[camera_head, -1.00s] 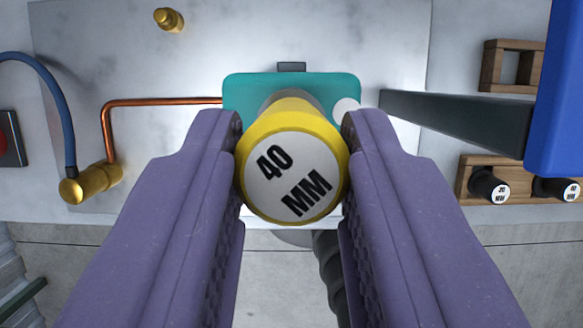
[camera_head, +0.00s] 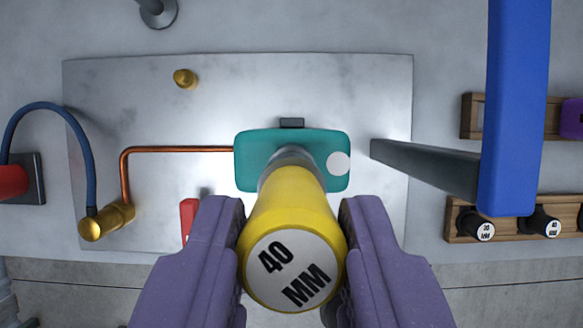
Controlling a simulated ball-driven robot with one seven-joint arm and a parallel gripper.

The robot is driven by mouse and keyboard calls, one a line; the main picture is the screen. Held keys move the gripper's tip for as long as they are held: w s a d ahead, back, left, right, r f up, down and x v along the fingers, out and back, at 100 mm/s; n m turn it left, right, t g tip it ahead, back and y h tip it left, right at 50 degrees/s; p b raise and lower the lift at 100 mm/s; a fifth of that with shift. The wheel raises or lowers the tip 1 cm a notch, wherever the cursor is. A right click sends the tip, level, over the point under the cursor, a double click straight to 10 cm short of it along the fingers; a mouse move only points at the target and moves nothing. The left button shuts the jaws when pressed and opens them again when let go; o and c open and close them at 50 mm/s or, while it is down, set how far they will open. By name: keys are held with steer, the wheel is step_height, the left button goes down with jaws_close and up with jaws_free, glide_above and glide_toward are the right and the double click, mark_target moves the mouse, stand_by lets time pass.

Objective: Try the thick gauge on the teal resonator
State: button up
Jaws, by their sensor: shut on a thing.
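The teal resonator (camera_head: 250,172) is a rounded block on the metal plate, with a white disc (camera_head: 339,163) on its right side. My gripper (camera_head: 292,205), with two purple fingers, is shut on a yellow gauge whose pale end face reads "40 MM" (camera_head: 292,270). The gauge points away from me toward the middle of the resonator. Its grey far shank (camera_head: 291,160) overlaps the resonator's face. The gauge hides the meeting point, so I cannot tell how far the shank is inside.
A grey bar with a blue handle (camera_head: 515,110) stands out at the right. Wooden racks (camera_head: 515,232) with black-capped gauges are beyond it. A copper pipe (camera_head: 190,150), brass fitting (camera_head: 106,222) and blue hose (camera_head: 75,130) lie left. A red piece (camera_head: 188,218) is beside my left finger.

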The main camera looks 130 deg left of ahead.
steer(key=shift+r+p, duration=1.25)
steer(key=shift+r, duration=0.5)
